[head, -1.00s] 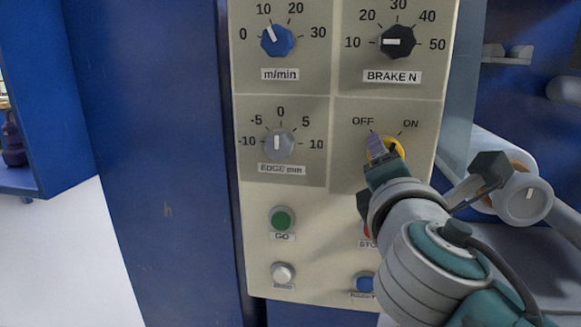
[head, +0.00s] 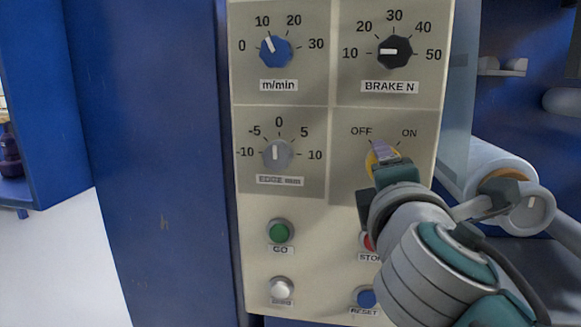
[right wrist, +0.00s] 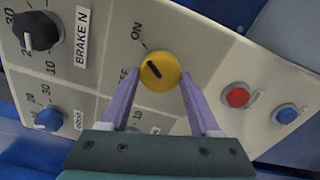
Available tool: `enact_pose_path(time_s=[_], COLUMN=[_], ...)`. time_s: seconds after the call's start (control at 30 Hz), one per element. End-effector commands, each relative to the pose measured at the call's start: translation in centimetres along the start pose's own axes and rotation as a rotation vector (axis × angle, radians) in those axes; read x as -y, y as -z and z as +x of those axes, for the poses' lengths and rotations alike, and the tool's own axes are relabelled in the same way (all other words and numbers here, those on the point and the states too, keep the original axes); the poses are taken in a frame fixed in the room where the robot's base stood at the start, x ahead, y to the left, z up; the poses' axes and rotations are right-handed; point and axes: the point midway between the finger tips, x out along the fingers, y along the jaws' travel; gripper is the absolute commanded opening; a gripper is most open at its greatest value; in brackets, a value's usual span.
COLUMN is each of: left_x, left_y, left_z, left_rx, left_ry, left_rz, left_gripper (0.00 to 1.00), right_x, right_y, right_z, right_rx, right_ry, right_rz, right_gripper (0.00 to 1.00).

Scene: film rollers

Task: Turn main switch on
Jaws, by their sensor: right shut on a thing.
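The main switch is a yellow round knob (head: 372,160) with OFF at its upper left and ON at its upper right, on a beige control panel (head: 330,215). My right gripper (head: 384,150) covers most of it in the head view. In the right wrist view the yellow knob (right wrist: 165,82) sits between the two purple fingers of my right gripper (right wrist: 160,88), which is shut on it. The knob's black mark points toward the label side, seemingly between OFF and ON. My left gripper is in neither view.
Above and left are a black BRAKE knob (head: 395,52), a blue m/min knob (head: 276,51) and a grey EDGE knob (head: 278,155). Below are the green GO (head: 280,231), red STOP (head: 369,241), white (head: 281,289) and blue RESET (head: 364,298) buttons. Rollers (head: 500,170) stand at right.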

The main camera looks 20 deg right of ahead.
Motion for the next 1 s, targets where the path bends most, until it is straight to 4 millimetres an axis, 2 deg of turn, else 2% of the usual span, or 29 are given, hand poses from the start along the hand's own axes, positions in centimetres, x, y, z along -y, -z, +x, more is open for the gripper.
enact_pose_path(time_s=[0.07,0.1,0.33,0.67,0.77,1.0], left_x=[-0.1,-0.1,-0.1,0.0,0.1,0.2], left_y=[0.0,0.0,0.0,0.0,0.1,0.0], left_z=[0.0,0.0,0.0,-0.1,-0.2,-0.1], left_rx=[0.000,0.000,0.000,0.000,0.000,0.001], left_ry=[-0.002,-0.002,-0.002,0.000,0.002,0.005], left_rz=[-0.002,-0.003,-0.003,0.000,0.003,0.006], left_gripper=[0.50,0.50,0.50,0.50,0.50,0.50], right_x=[0.0,0.0,0.0,0.0,0.0,0.1], right_y=[0.0,0.0,0.0,0.0,0.1,0.1], right_z=[0.0,0.0,0.0,-0.5,-1.9,-6.9], right_rx=[-0.001,-0.001,0.000,-0.001,-0.002,-0.003], right_ry=[0.000,0.000,0.000,0.000,0.002,0.003], right_rz=[0.005,0.005,0.003,0.001,0.003,0.001], right_gripper=[0.08,0.68,0.94,0.94,0.94,0.94])
